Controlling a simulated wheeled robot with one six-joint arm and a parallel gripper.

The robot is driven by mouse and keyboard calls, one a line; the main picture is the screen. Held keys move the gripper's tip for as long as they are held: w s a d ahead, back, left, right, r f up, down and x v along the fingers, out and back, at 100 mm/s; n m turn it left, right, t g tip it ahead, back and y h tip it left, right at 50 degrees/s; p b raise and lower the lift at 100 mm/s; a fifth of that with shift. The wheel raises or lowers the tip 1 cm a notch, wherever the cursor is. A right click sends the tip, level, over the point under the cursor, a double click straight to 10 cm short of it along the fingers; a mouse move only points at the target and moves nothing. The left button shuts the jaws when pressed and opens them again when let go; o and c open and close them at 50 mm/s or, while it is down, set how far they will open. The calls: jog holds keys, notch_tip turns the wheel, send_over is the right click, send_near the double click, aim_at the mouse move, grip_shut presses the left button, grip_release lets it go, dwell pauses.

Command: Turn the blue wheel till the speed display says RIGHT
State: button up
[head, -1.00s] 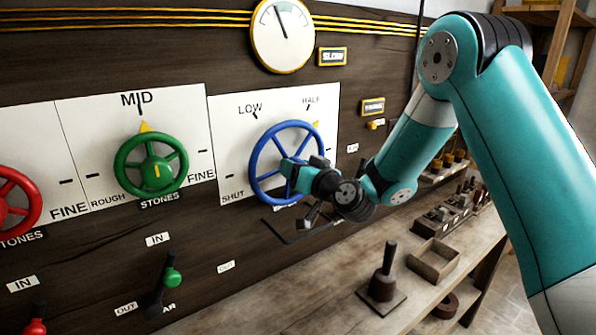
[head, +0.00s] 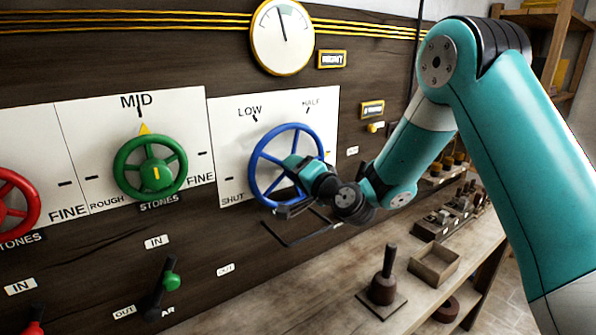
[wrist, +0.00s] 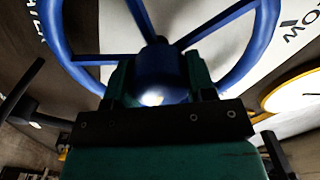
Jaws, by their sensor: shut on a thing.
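The blue wheel (head: 254,160) is mounted on a white plate marked LOW, HALF and SHUT, on the dark wooden panel. My gripper (head: 297,168) is shut on the wheel's hub; in the wrist view the fingers stand either side of the blue hub (wrist: 160,72). The wheel's yellow pointer (head: 327,155) shows at its right side, below the HALF mark. The small speed display (head: 332,59) seems to read RIGHT, in slightly blurred letters. The round dial (head: 283,38) above has its needle almost upright. My gripper and wrist hide part of the wheel's lower right.
A green wheel (head: 120,160) and a red wheel (head: 35,205) are to the left, with a green-knobbed lever (head: 160,290) below. A wooden bench (head: 300,290) at lower right bears a dark plunger-like handle (head: 386,275) and an open box (head: 434,265).

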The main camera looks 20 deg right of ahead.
jog(key=shift+m, duration=0.4)
jog(key=o, duration=0.9)
jog(key=shift+s+d, duration=0.1)
jog(key=shift+s+d+f+b, duration=0.1)
jog(key=shift+s+b, duration=0.2)
jog(key=shift+b, duration=0.2)
jog(key=b+v, duration=1.6)
jog(key=shift+s+d, duration=0.15)
jog(key=shift+s, duration=0.1)
